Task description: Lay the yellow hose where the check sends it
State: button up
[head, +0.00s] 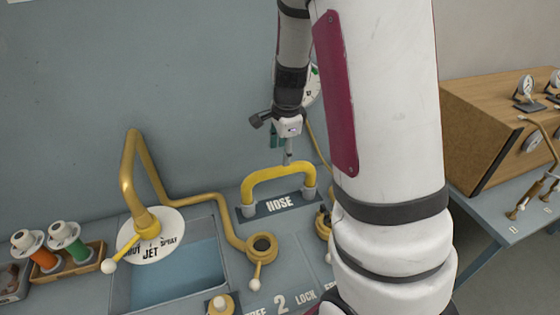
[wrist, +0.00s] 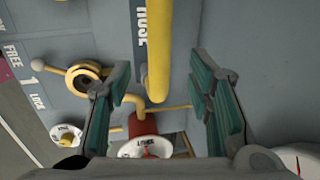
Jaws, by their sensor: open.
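The yellow hose (head: 275,171) is an arch resting with its ends in two grey holders on the bench, behind the "HOSE" label. In the wrist view the hose (wrist: 158,50) runs down from the top edge between my fingers. My gripper (head: 282,148) is just above the hose in the head view. In the wrist view my gripper (wrist: 165,100) is open, with a teal-padded finger on each side and a gap to the hose. A white disc (head: 150,234) reading "JET" and "SPRAY" lies around a yellow pipe at the left; its other lettering is partly hidden.
A yellow collar (head: 262,246) with a white-knobbed lever sits near "2 LOCK". A blue basin (head: 175,275) and a wooden tray (head: 85,268) of bottles are left. A wooden box (head: 500,125) stands right. My arm hides the bench's middle right.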

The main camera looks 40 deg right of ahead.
jog(key=s+a+r+n+t+y, duration=0.1)
jog(key=s+a+r+n, duration=0.35)
jog(key=a+r, duration=0.2)
jog(key=s+a+r+n+t, duration=0.1)
jog(key=s+a+r+n, duration=0.2)
jog(key=a+r+n, duration=0.4)
jog(key=s+a+r+n, duration=0.2)
jog(key=s+r+n, duration=0.1)
jog(key=s+n, duration=0.2)
jog(key=s+a+r+n+t, duration=0.1)
jog(key=s+a+r+n, duration=0.1)
jog(key=s, duration=0.6)
jog(key=shift+r+n, duration=0.7)
jog(key=shift+n, duration=0.65)
